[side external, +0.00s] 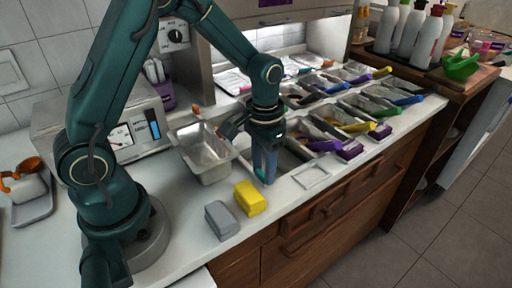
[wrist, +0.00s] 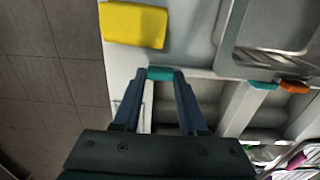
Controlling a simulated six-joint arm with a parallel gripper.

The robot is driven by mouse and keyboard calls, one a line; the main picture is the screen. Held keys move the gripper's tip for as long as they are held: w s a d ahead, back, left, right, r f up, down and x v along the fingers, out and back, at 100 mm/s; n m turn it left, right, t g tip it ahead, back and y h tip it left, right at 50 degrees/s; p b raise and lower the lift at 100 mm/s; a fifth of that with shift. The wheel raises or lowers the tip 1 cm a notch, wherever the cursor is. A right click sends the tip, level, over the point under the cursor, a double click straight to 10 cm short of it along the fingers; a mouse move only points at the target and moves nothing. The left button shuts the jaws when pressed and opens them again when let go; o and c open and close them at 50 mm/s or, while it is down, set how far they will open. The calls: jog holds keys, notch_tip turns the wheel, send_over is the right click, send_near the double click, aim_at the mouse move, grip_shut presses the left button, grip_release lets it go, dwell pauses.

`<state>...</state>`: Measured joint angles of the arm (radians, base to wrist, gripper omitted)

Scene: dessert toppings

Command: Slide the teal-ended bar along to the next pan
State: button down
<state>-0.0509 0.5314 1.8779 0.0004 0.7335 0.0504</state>
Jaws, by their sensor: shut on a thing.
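My gripper (side external: 265,172) is low over the front edge of the pan row in the side view. In the wrist view my gripper (wrist: 160,76) is shut on the near teal end (wrist: 160,73) of the bar. A second teal end (wrist: 263,85) shows at the far side of the pans, beside an orange end (wrist: 294,86). The pale bar between the teal ends is hard to separate from the pan rims. Open pan wells (wrist: 180,116) lie beside it. In the side view my fingers and wrist hide most of the bar.
A deep steel pan (side external: 207,152) stands left of my gripper. A yellow block (side external: 250,199) and a grey block (side external: 222,220) lie on the counter in front. Several pans with coloured-handled scoops fill the right; a purple block (side external: 350,151) sits at the front edge.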

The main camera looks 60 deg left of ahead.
jog(key=shift+w, duration=0.15)
jog(key=w, duration=0.9)
jog(key=shift+w, duration=0.2)
dwell(0.4)
jog(key=shift+c, duration=2.2)
grip_release()
jog(key=shift+r, duration=2.6)
